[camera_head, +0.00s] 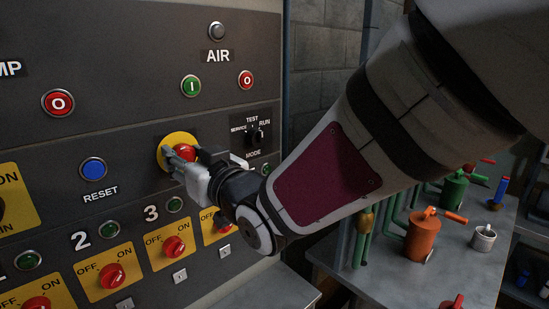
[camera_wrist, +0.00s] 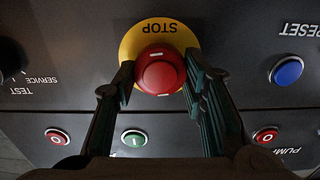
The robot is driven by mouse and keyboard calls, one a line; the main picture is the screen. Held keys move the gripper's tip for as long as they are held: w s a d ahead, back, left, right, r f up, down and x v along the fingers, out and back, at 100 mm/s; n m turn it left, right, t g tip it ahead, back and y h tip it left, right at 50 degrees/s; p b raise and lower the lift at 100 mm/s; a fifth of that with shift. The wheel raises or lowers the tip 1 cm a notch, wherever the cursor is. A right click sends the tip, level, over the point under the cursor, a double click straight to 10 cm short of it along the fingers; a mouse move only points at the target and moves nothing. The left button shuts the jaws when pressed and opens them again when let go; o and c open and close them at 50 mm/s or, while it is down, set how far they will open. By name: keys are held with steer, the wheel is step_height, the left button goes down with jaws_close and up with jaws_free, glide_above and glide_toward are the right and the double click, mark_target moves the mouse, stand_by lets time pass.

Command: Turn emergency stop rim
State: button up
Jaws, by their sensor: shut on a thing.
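The emergency stop is a red mushroom button (camera_wrist: 160,72) on a round yellow plate marked STOP (camera_wrist: 160,29). It is mounted on a dark control panel. In the head view the red button (camera_head: 184,153) and the yellow plate (camera_head: 168,139) show partly behind my gripper (camera_head: 178,163). In the wrist view my gripper (camera_wrist: 160,78) has one finger on each side of the red rim. It is shut on the rim. The exact contact is partly hidden by the fingers.
A mode selector (camera_head: 258,137) and a blue RESET button (camera_head: 93,169) flank the stop. Red rotary switches on yellow plates (camera_head: 173,247) lie below. The panel's right edge is near my arm. A bench (camera_head: 395,275) with orange and green devices stands at right.

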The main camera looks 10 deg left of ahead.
steer(key=m+b, duration=0.4)
steer(key=shift+f+m, duration=0.1)
steer(key=shift+m, duration=0.2)
stand_by(0.3)
steer(key=o, duration=1.2)
steer(key=v, duration=1.2)
